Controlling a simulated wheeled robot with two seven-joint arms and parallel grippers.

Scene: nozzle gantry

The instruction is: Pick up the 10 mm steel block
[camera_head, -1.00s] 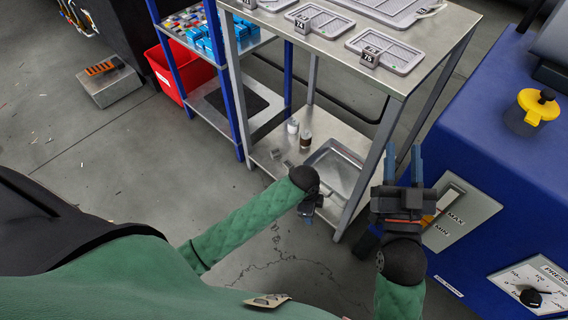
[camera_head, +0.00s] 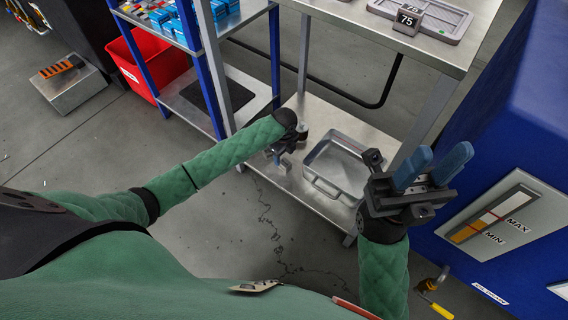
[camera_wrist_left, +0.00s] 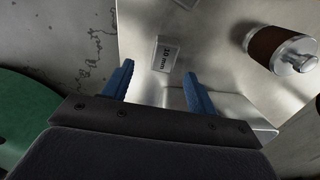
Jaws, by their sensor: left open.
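The 10 mm steel block (camera_wrist_left: 165,55) lies on the metal shelf, its "10 mm" label facing up in the left wrist view. My left gripper (camera_wrist_left: 158,88) is open, with its two blue fingers apart and the block just beyond the fingertips, roughly between their lines. Nothing is held. In the head view my left gripper (camera_head: 281,158) is low over the left part of the lower shelf (camera_head: 330,210); I cannot make out the block there. My right gripper (camera_head: 440,160) is raised near the blue machine, its blue fingers apart and empty.
A metal tray (camera_head: 338,168) sits on the lower shelf to the right. The table leg (camera_head: 305,60) and blue rack post (camera_head: 207,95) are behind. A blue machine (camera_head: 510,120) stands right.

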